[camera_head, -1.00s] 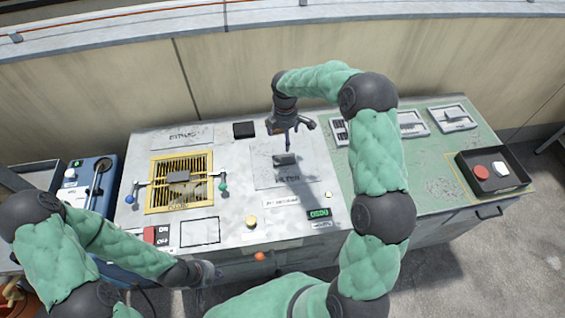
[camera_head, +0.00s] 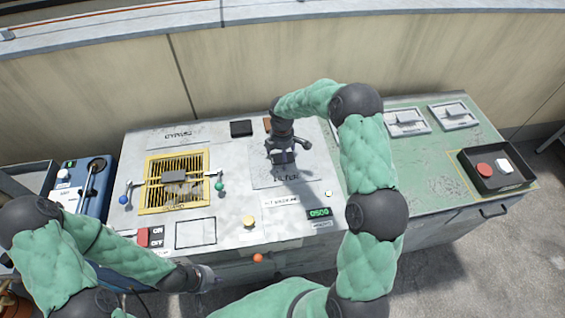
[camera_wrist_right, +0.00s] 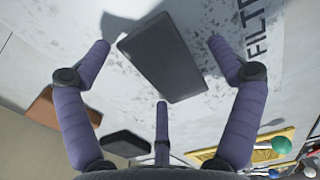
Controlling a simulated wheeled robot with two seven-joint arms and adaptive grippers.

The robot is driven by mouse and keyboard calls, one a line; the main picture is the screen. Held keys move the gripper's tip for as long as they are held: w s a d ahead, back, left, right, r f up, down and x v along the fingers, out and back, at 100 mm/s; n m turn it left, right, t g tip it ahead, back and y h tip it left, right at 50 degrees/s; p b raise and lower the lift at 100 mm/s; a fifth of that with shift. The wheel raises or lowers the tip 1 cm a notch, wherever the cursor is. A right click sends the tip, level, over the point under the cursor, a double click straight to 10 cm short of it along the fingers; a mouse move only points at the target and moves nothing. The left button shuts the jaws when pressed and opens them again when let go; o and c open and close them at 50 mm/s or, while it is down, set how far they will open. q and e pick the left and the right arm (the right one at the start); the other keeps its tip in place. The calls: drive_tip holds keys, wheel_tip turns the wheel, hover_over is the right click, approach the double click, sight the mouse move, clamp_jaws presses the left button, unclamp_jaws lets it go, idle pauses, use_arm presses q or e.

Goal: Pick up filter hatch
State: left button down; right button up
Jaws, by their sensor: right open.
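The filter hatch (camera_head: 262,178) is a pale grey panel marked FILTER, lying flat in the middle of the worktop. Its dark rectangular handle (camera_wrist_right: 165,58) shows clearly in the right wrist view. My right gripper (camera_head: 283,157) is over the hatch and largely covers the handle in the head view. In the right wrist view its purple fingers are spread open, with the handle between and beyond them, and no grip on it shows. My left gripper (camera_head: 208,278) hangs low at the worktop's front edge, away from the hatch; its fingers are too small to read.
A yellow-framed grille (camera_head: 178,182) with side levers lies left of the hatch. A black block (camera_head: 241,128) and a brown block (camera_wrist_right: 62,115) lie behind it. A black tray (camera_head: 497,170) stands at far right. A green readout (camera_head: 319,212) and knobs sit in front.

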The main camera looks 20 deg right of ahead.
drive_tip(key=c, duration=1.6)
drive_tip(key=shift+r, duration=0.2)
